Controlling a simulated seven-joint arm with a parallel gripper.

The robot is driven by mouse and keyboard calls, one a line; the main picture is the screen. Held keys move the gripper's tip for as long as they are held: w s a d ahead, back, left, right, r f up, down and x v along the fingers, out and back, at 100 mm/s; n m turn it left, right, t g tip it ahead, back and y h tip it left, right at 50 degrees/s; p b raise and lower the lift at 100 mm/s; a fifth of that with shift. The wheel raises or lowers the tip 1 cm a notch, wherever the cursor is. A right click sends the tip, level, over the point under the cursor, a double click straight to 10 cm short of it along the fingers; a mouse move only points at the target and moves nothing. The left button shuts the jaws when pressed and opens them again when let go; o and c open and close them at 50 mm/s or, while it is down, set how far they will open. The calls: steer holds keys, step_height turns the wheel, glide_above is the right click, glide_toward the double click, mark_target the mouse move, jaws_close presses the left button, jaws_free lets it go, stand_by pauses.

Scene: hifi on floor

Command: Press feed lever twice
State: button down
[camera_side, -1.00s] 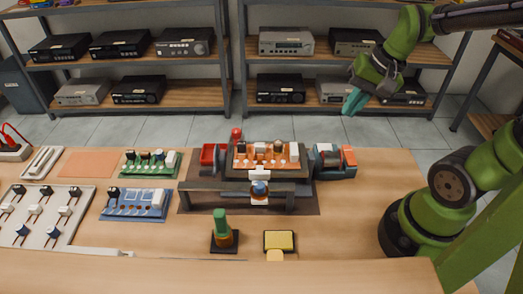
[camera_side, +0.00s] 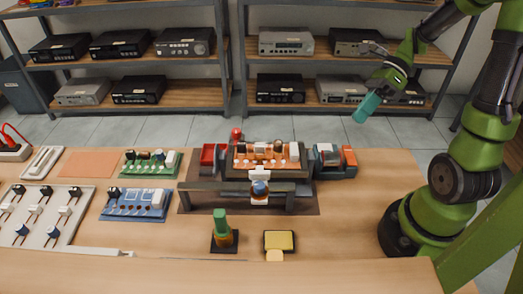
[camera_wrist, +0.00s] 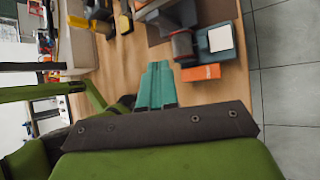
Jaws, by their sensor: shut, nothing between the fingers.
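A small dark unit (camera_side: 336,171) with a spool-like roll and an orange block (camera_side: 349,156) stands at the right of the bench fixture. In the wrist view the orange block (camera_wrist: 201,73) lies just ahead and right of my fingertips; this may be the feed lever, but I cannot tell for sure. My gripper (camera_side: 364,108) has teal fingers, shut and empty, held in the air above and behind the unit, apart from it. The shut fingers also show in the wrist view (camera_wrist: 155,68).
A raised dark fixture (camera_side: 215,187) carries an orange circuit board (camera_side: 265,155). A red bin (camera_side: 208,157) sits at its left. A green-handled tool (camera_side: 221,222) and a yellow pad (camera_side: 279,241) stand in front. Green and blue boards lie left. The bench's right part is clear.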

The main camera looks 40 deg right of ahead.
mark_target(352, 152)
steer(key=shift+f, duration=4.45)
steer(key=shift+f, duration=0.1)
steer(key=shift+f, duration=0.3)
steer(key=shift+f, duration=0.75)
steer(key=shift+r, duration=1.2)
steer(key=shift+r, duration=0.1)
steer(key=shift+r, duration=2.4)
